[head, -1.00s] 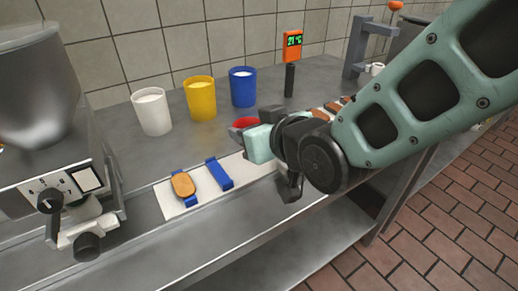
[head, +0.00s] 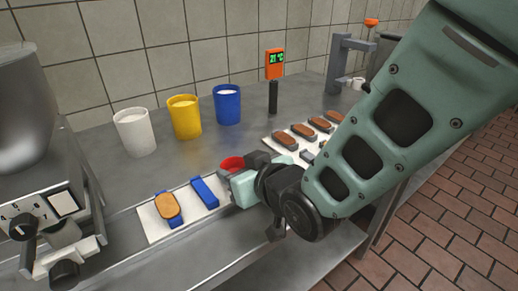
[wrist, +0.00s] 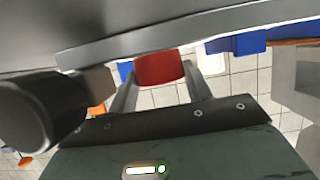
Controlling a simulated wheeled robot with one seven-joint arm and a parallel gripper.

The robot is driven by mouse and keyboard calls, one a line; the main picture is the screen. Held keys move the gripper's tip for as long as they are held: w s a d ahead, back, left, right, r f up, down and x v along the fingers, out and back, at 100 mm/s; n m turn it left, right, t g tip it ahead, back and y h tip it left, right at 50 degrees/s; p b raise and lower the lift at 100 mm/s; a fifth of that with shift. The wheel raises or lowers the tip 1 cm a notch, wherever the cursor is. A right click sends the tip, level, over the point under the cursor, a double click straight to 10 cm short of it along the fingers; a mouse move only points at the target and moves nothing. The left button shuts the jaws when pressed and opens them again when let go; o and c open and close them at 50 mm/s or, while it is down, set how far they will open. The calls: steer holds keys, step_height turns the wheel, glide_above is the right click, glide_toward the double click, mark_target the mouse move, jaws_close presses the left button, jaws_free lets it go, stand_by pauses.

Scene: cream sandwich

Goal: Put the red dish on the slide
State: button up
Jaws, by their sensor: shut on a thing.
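The red dish (head: 231,163) is in my gripper (head: 236,178), above the right part of a long pale strip (head: 150,228), which looks like the slide. In the wrist view the red dish (wrist: 160,68) sits between my two fingers, which are shut on it. My gripper hides part of the dish and the strip's right end. A blue piece (head: 205,192) lies across the strip just left of the dish. A brown oval biscuit (head: 168,206) rests further left on another blue piece. I cannot tell whether the dish touches the strip.
White (head: 134,132), yellow (head: 184,117) and blue (head: 227,104) cups stand behind the strip. An orange display (head: 275,64) stands right of them. A tray (head: 284,147) of several brown biscuits lies behind my gripper. A grey machine (head: 45,212) stands at left.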

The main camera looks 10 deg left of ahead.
steer(key=shift+s+d+f, duration=0.15)
steer(key=shift+f, duration=0.55)
steer(key=o, duration=0.8)
steer(key=shift+o, duration=0.7)
steer(key=shift+f+b, duration=0.2)
steer(key=shift+b, duration=0.1)
steer(key=shift+r+p, duration=0.7)
steer(key=shift+p, duration=0.05)
steer(key=v, duration=1.1)
steer(key=shift+s+d+r, duration=0.15)
steer(key=shift+d+r, duration=0.05)
steer(key=shift+r, duration=0.25)
steer(key=s+d+f+m+g+h, duration=0.1)
steer(key=s+d+g+h, duration=0.3)
steer(key=d, duration=0.6)
steer(key=s+d+f+m+g+h, duration=0.1)
steer(key=s+d+f+g+h, duration=0.2)
steer(key=d, duration=0.6)
steer(key=s+g+h, duration=0.1)
steer(key=s+h, duration=0.1)
steer(key=shift+s+d+g+h, duration=0.35)
steer(key=shift+s+g+h, duration=0.05)
